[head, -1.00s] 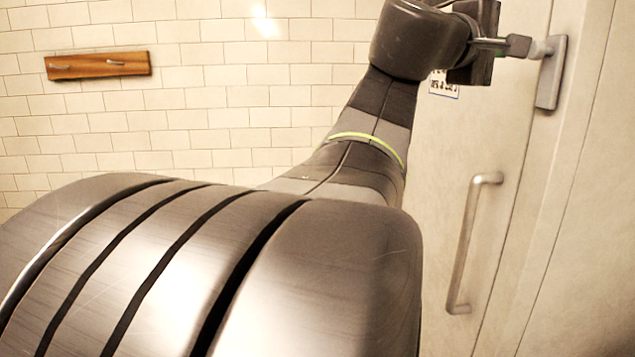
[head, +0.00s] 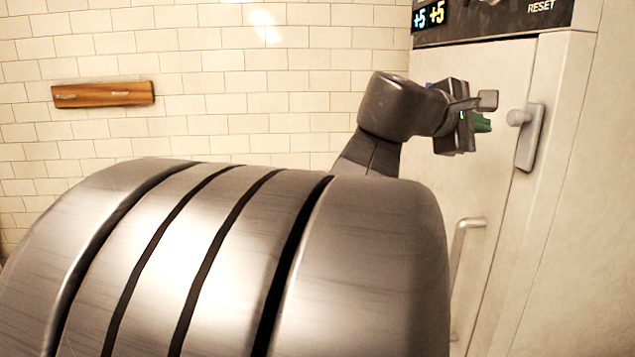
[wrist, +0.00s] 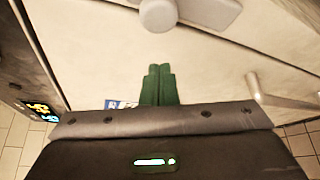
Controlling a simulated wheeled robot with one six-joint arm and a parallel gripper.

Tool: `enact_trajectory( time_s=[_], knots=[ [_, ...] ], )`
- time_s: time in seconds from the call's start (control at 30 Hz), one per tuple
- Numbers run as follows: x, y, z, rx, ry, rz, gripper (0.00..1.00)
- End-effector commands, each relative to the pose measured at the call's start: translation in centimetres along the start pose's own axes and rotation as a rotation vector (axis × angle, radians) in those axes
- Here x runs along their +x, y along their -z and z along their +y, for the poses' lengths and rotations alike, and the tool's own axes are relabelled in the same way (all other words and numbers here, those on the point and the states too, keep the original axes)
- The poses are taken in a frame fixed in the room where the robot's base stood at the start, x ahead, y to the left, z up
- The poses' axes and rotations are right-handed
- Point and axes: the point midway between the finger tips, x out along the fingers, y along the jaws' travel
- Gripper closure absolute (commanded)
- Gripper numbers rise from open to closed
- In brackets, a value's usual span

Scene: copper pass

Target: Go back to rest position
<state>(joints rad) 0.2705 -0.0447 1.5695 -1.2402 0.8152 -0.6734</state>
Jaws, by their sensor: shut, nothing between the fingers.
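My gripper (head: 484,123) is in front of the pale cabinet door in the head view, left of the grey knob (head: 518,117) on its plate. In the wrist view its two green fingers (wrist: 159,84) lie side by side, shut with nothing between them. The knob (wrist: 158,14) shows just beyond the fingertips there, and a gap seems to separate them. My arm reaches from behind my large metal body part, which hides its lower links.
A bar handle (head: 462,245) is on the door below my gripper. A display panel (head: 490,18) with "+5" digits and "RESET" is above. A wooden rack (head: 104,94) hangs on the tiled wall at left. The wall area between is clear.

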Motion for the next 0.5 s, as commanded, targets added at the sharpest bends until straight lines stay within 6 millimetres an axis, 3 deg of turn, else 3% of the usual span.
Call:
enact_trajectory(
  time_s=[0.5],
  knots=[
    [0.19, 0.32, -0.22, -0.047, 0.026, 0.000, 1.00]
  ],
)
